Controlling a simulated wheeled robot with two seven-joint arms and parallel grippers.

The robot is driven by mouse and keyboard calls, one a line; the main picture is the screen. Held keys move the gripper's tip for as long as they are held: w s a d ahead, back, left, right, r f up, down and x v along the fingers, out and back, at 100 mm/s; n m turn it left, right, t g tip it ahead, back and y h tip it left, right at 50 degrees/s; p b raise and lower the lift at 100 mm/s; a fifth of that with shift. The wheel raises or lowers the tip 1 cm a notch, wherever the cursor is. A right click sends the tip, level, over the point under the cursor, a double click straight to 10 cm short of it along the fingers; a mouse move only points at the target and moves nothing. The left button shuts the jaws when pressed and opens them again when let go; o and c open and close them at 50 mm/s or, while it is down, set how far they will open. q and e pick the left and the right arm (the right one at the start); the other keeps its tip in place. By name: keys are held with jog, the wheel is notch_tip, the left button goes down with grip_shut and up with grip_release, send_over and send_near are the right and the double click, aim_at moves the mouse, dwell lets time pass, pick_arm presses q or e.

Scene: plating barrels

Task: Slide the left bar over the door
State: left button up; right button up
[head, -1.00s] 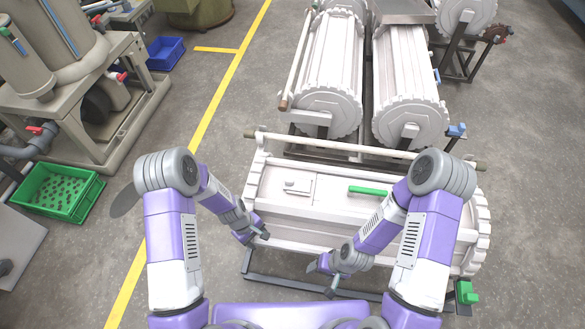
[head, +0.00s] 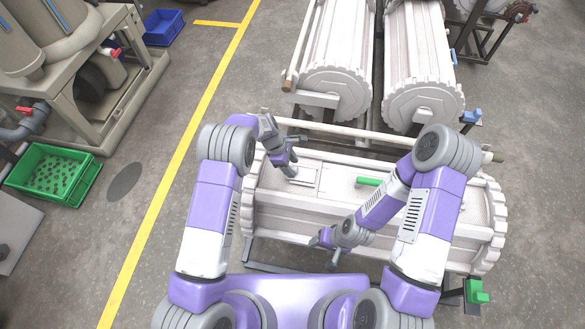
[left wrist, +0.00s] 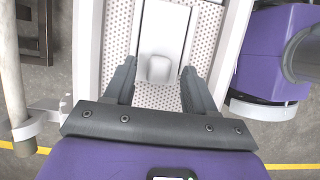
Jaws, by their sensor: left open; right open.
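The left bar (head: 305,178) is a white plate with a small knob, lying on the left part of the front white barrel (head: 330,226). My left gripper (head: 291,169) is open, above the bar's left end. In the left wrist view the bar (left wrist: 166,28) runs away over a perforated panel. My right gripper (head: 328,246) is open and empty above the barrel's front side.
A long white rod (head: 365,133) runs along the barrel's far side, close to my left gripper. Two more white barrels (head: 335,60) stand behind. A green crate (head: 55,174) and a blue bin (head: 163,27) stand on the floor at left.

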pick_arm(q)
jog(key=shift+x, duration=0.85)
grip_shut()
